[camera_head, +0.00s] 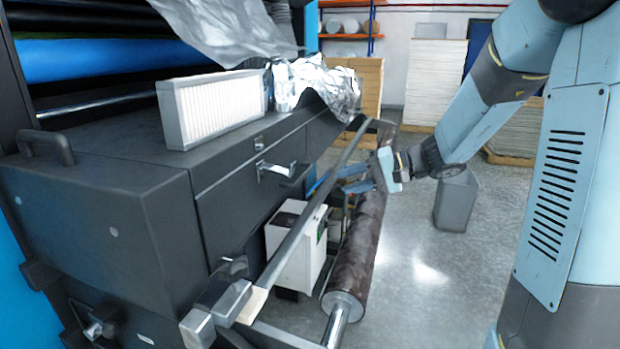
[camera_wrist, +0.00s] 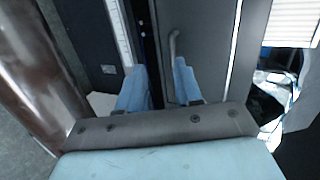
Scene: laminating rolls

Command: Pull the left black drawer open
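The left black drawer (camera_head: 235,195) is a dark front panel in the machine's side, and it looks closed. A silver handle (camera_head: 275,168) sticks out from its upper part. My gripper (camera_head: 338,187) is to the right of this handle in the head view, with its blue fingers apart. In the wrist view my gripper (camera_wrist: 158,80) is open, fingers facing a dark panel (camera_wrist: 215,45). A bent grey handle (camera_wrist: 172,48) shows between the fingertips, close to the right finger. I cannot tell whether a finger touches it. Nothing is held.
A long metal bar (camera_head: 315,205) and a brown roll (camera_head: 360,245) run in front of the machine. A white box (camera_head: 292,245) stands beneath. A white pleated filter (camera_head: 215,105) and crumpled foil (camera_head: 315,82) lie on top. A grey bin (camera_head: 457,200) stands on open floor.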

